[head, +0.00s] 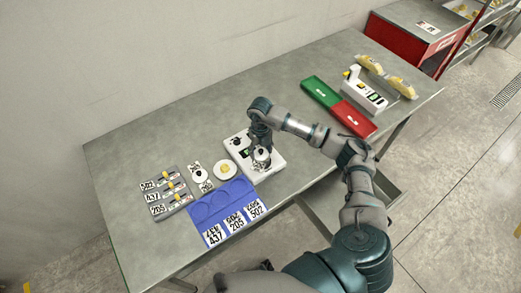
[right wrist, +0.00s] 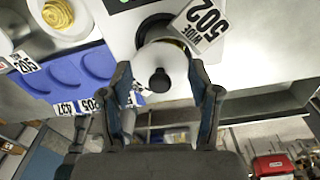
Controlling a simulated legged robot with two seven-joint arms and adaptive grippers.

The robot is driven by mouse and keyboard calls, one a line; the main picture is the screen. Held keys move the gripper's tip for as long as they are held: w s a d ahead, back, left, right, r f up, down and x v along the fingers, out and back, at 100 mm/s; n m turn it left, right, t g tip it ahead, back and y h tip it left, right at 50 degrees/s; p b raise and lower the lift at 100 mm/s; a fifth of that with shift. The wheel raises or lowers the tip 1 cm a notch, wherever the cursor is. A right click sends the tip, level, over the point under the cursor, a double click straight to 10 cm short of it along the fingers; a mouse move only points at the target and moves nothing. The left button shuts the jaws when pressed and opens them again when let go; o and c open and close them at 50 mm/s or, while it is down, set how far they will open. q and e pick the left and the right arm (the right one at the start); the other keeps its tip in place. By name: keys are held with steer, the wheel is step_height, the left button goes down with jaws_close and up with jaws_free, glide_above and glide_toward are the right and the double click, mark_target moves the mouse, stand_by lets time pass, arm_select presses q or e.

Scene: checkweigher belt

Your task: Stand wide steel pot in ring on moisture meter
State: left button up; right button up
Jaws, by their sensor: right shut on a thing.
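The wide steel pot (head: 261,165) has a lid with a black knob and a tag reading 502 WIDE. My right gripper (head: 262,150) is shut on it, over the front part of the white moisture meter (head: 274,171). In the right wrist view the pot (right wrist: 176,62) is between the two fingers of the right gripper (right wrist: 165,88). A dark ring (right wrist: 147,30) on the meter shows partly behind the pot, which looks offset from it. I cannot tell how high the pot is above the meter. My left gripper is not in view.
A blue tray (head: 236,187) with round recesses and number cards lies left of the meter. Beside it are a white dish with yellow contents (head: 224,170) and a grey numbered rack (head: 165,195). Green (head: 320,91) and red (head: 353,118) trays lie to the right.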

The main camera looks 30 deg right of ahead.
steer(key=shift+d+f, duration=0.1)
steer(key=shift+d, duration=0.1)
steer(key=shift+a, duration=0.15)
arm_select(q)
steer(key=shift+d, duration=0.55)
arm_select(e)
steer(key=shift+a, duration=0.1)
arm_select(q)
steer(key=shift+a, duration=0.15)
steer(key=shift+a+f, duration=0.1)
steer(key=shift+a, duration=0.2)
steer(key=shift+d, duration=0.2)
arm_select(e)
steer(key=shift+d, duration=0.45)
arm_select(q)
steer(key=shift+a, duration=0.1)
arm_select(e)
steer(key=shift+a+f, duration=0.15)
steer(key=shift+a, duration=0.1)
steer(key=shift+d, duration=0.25)
